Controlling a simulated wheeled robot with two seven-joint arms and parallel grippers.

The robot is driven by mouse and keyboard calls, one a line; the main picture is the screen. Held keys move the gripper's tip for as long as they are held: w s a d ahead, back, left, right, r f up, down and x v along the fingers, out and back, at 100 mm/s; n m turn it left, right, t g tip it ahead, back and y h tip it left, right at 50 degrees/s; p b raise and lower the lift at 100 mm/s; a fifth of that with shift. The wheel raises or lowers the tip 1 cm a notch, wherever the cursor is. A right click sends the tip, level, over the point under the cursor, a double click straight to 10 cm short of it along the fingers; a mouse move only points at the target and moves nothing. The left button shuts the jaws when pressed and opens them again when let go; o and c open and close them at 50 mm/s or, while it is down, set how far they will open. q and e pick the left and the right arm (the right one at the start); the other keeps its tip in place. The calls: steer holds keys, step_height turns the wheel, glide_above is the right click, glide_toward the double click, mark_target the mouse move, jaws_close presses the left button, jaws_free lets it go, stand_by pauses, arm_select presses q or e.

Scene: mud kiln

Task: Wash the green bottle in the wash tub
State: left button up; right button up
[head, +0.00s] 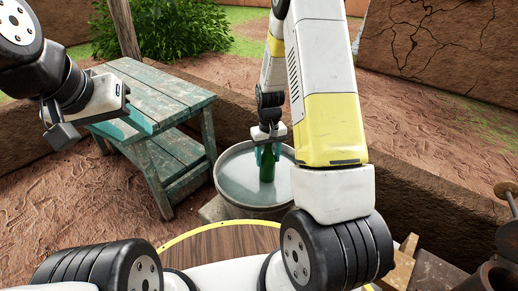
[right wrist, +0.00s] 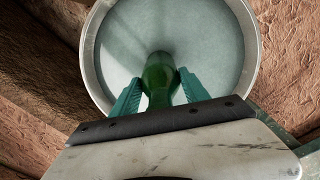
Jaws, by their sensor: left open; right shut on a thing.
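The green bottle (head: 267,169) is upright between the teal fingers of my right gripper (head: 267,151), which is shut on it. The bottle also shows in the right wrist view (right wrist: 159,72), between both fingers (right wrist: 160,92). The wash tub (head: 227,194) is a round grey metal tub with pale water in it. The bottle is inside the tub's outline; I cannot tell how deep its lower end sits in the water. The tub's rim shows in the right wrist view (right wrist: 96,82). My left gripper (head: 100,129) is open and empty at the left, away from the tub, in front of the green table.
A worn green wooden table (head: 160,94) with a lower shelf stands left of the tub. A low mud wall (head: 420,170) runs behind and right of the tub. Rusty metal parts (head: 497,275) and a wooden piece (head: 404,262) are at the lower right.

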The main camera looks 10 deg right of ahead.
steer(key=shift+r, duration=3.9)
